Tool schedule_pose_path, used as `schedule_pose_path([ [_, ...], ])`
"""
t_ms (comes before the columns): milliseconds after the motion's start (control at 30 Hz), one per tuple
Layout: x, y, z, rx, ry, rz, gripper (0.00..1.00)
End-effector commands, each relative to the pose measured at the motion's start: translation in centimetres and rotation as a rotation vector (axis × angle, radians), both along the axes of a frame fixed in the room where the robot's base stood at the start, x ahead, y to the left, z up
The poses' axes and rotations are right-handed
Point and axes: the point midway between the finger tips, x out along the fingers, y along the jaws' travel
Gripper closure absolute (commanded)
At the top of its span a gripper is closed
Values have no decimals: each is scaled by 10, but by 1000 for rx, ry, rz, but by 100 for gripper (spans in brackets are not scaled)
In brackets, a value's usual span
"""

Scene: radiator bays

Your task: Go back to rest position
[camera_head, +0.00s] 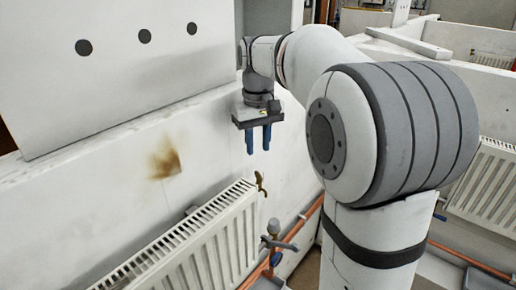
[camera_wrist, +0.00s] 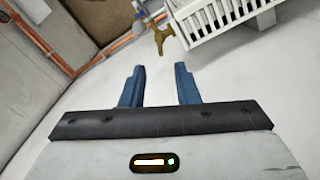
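My gripper (camera_head: 258,138) hangs from my arm in front of the white wall in the head view, with its blue fingers pointing down. It is above the right end of a white radiator (camera_head: 205,245) and a small brass valve (camera_head: 260,184), apart from both. In the wrist view my gripper (camera_wrist: 159,85) shows two blue fingers spread apart with nothing between them. Beyond the fingertips are the brass valve (camera_wrist: 160,36) and the radiator (camera_wrist: 222,20).
Copper pipe (camera_head: 312,210) runs low along the wall, with a grey-handled valve (camera_head: 278,243) near the radiator's lower right. A white panel with dark holes (camera_head: 120,60) stands on the ledge at left. Another radiator (camera_head: 485,190) is at right. A brown stain (camera_head: 164,160) marks the wall.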

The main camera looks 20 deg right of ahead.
Motion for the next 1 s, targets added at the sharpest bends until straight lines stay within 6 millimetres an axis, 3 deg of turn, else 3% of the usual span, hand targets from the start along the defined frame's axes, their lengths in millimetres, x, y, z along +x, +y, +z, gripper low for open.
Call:
schedule_pose_path([
  [200, -2, 0, 0, 0, -3, -2, 72],
  [333, -23, 1, -2, 0, -29, -16, 72],
  [467, -66, 2, -11, 1, -84, -48, 72],
  [700, -154, 3, -51, 11, -205, -118, 72],
  [833, -189, 3, -75, 17, -253, -147, 72],
  [1000, -212, 4, -94, 22, -286, -167, 72],
])
